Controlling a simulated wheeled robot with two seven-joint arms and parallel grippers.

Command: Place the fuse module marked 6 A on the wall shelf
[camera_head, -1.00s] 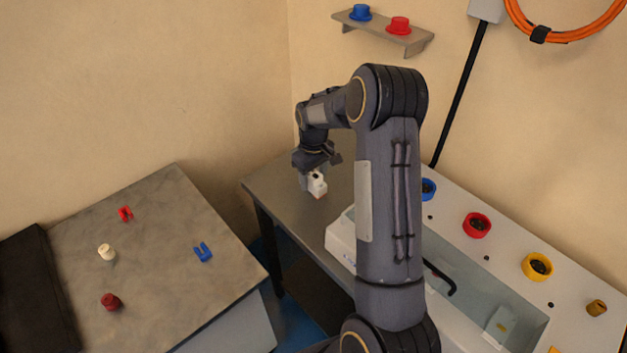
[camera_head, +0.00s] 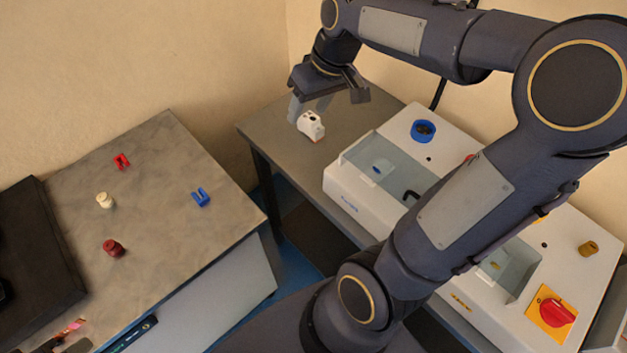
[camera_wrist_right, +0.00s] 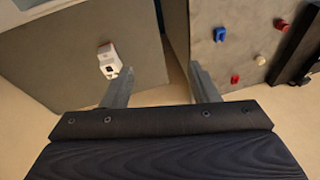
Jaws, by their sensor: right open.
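A small white module (camera_head: 311,125) with dark holes and an orange-red edge rests on the grey side table (camera_head: 262,128). It also shows in the right wrist view (camera_wrist_right: 109,62), beside the tip of the left-hand finger. No marking on it is readable. My right gripper (camera_head: 309,107) is just above and behind the module in the head view. In the right wrist view its fingers (camera_wrist_right: 160,82) are spread wide with nothing between them. The wall shelf is outside the current views. My left gripper is not seen.
A white machine (camera_head: 350,192) with a blue ring (camera_head: 423,131) and a red knob (camera_head: 557,313) stands right of the module, partly behind my right arm. The left bench (camera_head: 160,150) holds red and blue clips, a cream knob and a dark-red knob.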

